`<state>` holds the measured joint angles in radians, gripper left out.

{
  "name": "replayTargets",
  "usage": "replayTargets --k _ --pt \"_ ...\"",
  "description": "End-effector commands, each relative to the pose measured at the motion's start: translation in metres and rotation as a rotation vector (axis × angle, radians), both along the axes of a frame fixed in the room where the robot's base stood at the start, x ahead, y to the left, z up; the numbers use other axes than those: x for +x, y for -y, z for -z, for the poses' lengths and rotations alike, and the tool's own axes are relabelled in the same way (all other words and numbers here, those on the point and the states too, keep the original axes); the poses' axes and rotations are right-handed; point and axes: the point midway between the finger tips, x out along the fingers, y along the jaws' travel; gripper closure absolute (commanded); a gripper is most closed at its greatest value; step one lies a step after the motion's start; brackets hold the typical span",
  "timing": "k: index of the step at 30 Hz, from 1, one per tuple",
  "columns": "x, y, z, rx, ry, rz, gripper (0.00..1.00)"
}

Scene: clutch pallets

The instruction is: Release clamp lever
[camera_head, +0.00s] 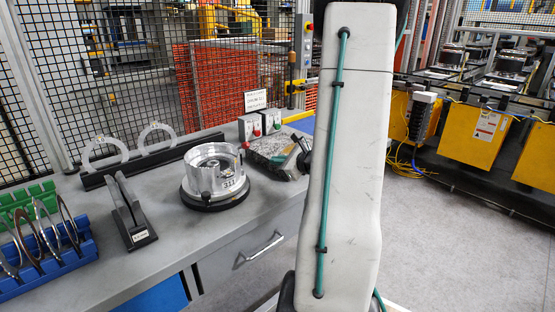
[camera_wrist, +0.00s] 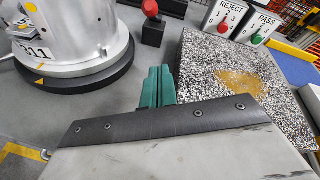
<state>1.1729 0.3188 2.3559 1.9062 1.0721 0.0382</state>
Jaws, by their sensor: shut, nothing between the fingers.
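A small lever with a red knob (camera_wrist: 150,8) stands on a black block (camera_wrist: 153,30) at the top of the wrist view; I cannot tell for sure whether it is the clamp lever. The round metal housing (camera_wrist: 70,40), marked 311, sits on a black base at the left of that view, and on the bench in the head view (camera_head: 216,170). My gripper (camera_wrist: 158,72) shows its two green fingers together, shut and empty. They are apart from the knob, between the housing and a speckled slab. In the head view my arm hides most of the gripper.
The speckled slab (camera_wrist: 235,85) lies close right of the fingers. REJECT (camera_wrist: 226,16) and PASS (camera_wrist: 260,25) switch boxes stand behind it. A black slotted stand (camera_head: 128,215) and a blue rack (camera_head: 55,262) of rings occupy the bench's left. Bare bench lies before the housing.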

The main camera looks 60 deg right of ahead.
Motion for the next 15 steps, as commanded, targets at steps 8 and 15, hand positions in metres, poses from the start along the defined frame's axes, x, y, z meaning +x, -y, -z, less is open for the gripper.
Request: replayTargets --k 8,15 --pt "0.059 0.006 0.019 0.001 -0.002 -0.005 1.00" --pt "0.080 -0.003 -0.004 -0.003 0.000 -0.002 1.00"
